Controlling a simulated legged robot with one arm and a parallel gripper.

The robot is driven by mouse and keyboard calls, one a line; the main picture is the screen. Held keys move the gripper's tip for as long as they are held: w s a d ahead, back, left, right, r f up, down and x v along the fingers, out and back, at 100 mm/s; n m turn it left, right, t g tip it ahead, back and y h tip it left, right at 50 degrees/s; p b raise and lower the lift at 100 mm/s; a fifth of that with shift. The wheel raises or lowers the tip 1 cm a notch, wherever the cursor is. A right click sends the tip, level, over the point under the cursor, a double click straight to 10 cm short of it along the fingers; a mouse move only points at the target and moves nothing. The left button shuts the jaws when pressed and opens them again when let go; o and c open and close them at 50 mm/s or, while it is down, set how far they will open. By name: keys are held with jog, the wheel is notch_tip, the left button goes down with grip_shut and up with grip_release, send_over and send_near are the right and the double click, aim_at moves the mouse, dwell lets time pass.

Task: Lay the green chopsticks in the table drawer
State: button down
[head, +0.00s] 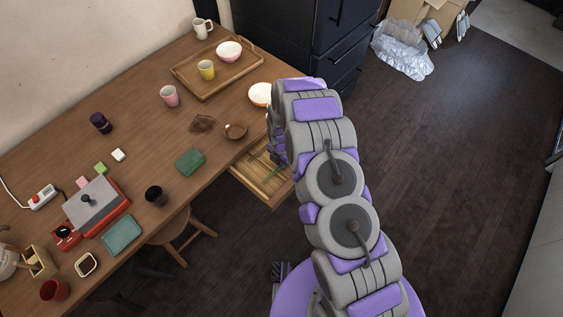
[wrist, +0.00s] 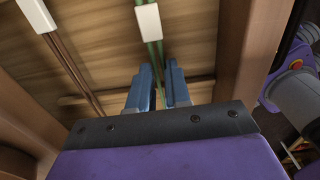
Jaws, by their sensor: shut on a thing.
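The table drawer (head: 265,181) is pulled out below the table edge in the head view, with its slatted wooden inside showing. In the wrist view its side wall (wrist: 243,60) stands to the right. My gripper (wrist: 158,75) points down into the drawer, its blue fingers shut on the green chopsticks (wrist: 154,50). A white band or rest shows at the chopsticks' upper end. The chopsticks' lower part is hidden by the fingers, and I cannot tell whether they touch the drawer floor. In the head view my arm hides most of the gripper.
A pair of brown chopsticks (wrist: 70,65) with a white piece lies left of the fingers in the wrist view. A stool (head: 185,238) stands below the table.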

jog(key=shift+a, duration=0.15)
jog(key=c, duration=1.5)
grip_release()
jog(key=shift+f, duration=0.1)
jog(key=o, duration=0.4)
jog(key=shift+d, duration=0.35)
jog(key=shift+a, duration=0.15)
